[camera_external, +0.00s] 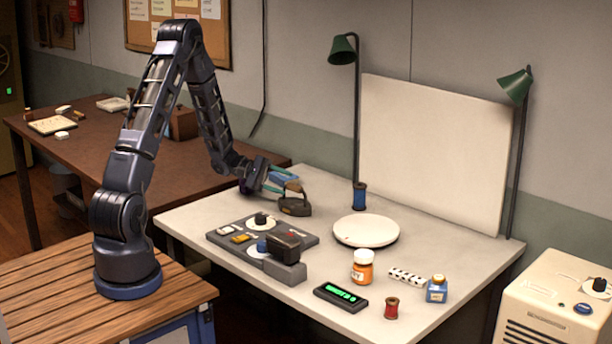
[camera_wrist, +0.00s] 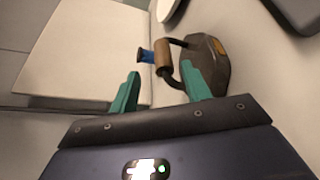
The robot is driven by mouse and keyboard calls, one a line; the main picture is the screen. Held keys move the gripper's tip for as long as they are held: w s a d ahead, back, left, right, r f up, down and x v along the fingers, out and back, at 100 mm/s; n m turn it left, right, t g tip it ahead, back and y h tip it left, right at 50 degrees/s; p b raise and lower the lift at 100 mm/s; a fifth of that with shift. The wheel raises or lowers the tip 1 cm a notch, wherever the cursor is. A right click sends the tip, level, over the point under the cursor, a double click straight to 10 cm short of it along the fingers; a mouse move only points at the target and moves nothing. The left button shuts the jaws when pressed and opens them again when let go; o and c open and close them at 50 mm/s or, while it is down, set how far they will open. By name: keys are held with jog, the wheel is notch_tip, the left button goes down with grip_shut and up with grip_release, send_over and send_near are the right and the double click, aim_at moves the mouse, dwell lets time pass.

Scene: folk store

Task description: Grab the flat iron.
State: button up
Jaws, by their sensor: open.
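The flat iron (camera_external: 294,207) stands on the white table near its back left part, with a dark body and a brown wooden handle. In the wrist view the flat iron (camera_wrist: 207,68) lies just ahead of my gripper, its wooden handle (camera_wrist: 163,57) toward the gap between the fingers. My gripper (camera_external: 283,181) is over the iron, and its teal fingers are apart. In the wrist view my gripper (camera_wrist: 165,88) has one finger left of the handle and the other overlapping the iron's body. I cannot tell whether a finger touches the iron.
A blue thread spool (camera_external: 359,196) stands behind the iron, near a round white plate (camera_external: 366,231). A grey device panel (camera_external: 262,243) lies in front. An orange-labelled jar (camera_external: 362,267) and a green display (camera_external: 341,297) are further right. A white backdrop board (camera_external: 435,150) stands behind.

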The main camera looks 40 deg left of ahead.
aim_at(286, 185)
jog(key=x, duration=0.4)
jog(key=shift+s+d+f, duration=0.15)
jog(key=shift+d+f, duration=0.1)
jog(key=shift+d, duration=0.2)
grip_shut()
dwell(1.0)
